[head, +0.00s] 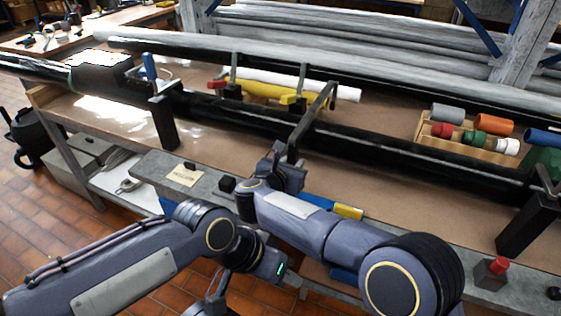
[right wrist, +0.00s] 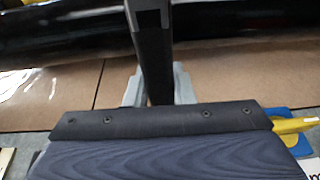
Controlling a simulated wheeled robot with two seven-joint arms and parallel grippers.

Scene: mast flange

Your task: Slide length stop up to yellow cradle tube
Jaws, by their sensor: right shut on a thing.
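The length stop (head: 311,113) is a dark bar across the long black tube (head: 372,148) in the head view. My right gripper (head: 283,165) is shut on its near end. In the right wrist view the bar (right wrist: 152,62) stands between the grey fingers. A white tube (head: 330,89) lies behind the black tube, by a yellow cradle (head: 262,89). The stop's far end overlaps the white tube's right part in the picture; I cannot tell whether they touch. My left gripper (head: 214,298) is low at the bottom edge, away from the stop, its fingers partly hidden.
Dark posts (head: 163,122) hold the black tube. A red-topped block (head: 492,273) sits on the front rail. Brown bench top is clear between cradle and tray.

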